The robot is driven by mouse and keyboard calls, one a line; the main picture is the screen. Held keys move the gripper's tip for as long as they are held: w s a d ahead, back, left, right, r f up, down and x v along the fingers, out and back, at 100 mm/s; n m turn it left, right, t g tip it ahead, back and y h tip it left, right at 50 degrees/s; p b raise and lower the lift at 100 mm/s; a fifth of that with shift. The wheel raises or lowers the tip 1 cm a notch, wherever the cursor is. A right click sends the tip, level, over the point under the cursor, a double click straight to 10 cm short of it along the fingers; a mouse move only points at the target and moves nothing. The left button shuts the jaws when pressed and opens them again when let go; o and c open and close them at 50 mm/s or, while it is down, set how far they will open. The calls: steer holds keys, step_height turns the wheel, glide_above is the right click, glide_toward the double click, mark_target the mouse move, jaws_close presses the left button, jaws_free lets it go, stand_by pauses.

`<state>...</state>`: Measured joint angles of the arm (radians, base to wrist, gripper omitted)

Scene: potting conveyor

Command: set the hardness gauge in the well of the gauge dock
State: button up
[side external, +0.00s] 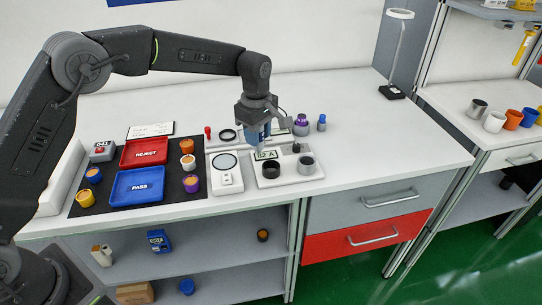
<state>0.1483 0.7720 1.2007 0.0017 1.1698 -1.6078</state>
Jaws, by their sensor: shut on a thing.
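My gripper (258,118) is shut on a blue thing that I take to be the hardness gauge (258,136). It hangs roughly upright from the jaws, its lower end over the back left of a white base, which I take to be the gauge dock (288,179). The base bears a small display reading "12 A" (266,155), a dark round cup or well (271,170) at front left, a grey cup (306,165) at right and a black knob (296,148) behind. I cannot tell whether the gauge touches the base or which opening is the well.
A white scale-like device (227,182) stands just left of the base. Further left are the red REJECT tray (144,152), the blue PASS tray (137,185) and several small cups. A purple-topped jar (301,125) stands behind. The bench is clear at right.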

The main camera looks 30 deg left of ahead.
steer(key=shift+w+d+f, duration=0.15)
steer(key=shift+d+f, duration=0.4)
steer(key=shift+f, duration=0.45)
steer(key=shift+w+d+f, duration=0.1)
steer(key=shift+d+f, duration=0.5)
steer(key=shift+f, duration=0.4)
steer(key=shift+w+d+f, duration=0.15)
steer(key=shift+d+f, duration=0.4)
steer(key=shift+f, duration=0.45)
steer(key=shift+f, duration=0.15)
steer(key=o, duration=1)
